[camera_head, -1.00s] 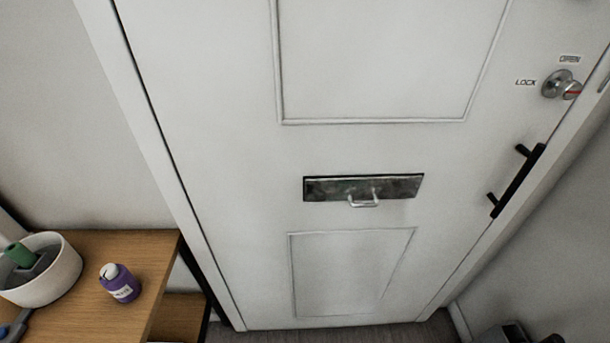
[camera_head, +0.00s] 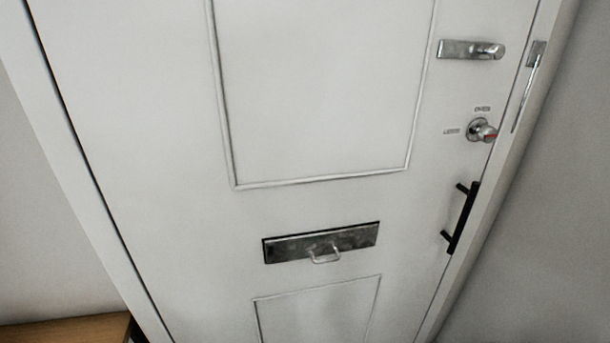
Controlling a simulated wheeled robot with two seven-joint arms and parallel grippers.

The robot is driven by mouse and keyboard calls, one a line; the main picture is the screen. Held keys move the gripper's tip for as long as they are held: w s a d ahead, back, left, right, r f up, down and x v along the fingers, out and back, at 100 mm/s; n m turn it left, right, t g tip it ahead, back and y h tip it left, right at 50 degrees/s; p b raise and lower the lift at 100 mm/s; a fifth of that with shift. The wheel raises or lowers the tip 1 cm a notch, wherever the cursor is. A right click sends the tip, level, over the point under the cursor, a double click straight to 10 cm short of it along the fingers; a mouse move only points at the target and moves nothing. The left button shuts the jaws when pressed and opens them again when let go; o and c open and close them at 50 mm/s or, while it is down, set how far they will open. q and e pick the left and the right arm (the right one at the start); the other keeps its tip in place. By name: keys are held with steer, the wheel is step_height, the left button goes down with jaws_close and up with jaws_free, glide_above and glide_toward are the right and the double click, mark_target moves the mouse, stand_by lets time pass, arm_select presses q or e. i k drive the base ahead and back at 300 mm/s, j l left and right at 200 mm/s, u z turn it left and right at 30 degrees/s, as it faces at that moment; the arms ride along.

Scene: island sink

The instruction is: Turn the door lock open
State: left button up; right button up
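The door lock (camera_head: 482,130) is a round silver knob with a red mark, on the right side of a white door (camera_head: 320,90). A small label above it appears to read OPEN, and one to its left appears to read LOCK; both are blurred now. The knob's exact turn position is hard to tell at this size. Neither of my grippers shows in the head view, and nothing touches the lock.
A silver lever handle (camera_head: 470,50) sits above the lock and a black pull handle (camera_head: 461,217) below it. A metal mail slot (camera_head: 321,243) is mid-door. A wooden table (camera_head: 70,332) shows at the lower left. A grey wall (camera_head: 545,220) stands at the right.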

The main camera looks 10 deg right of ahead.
mark_target(487, 135)
steer(key=z, duration=1.45)
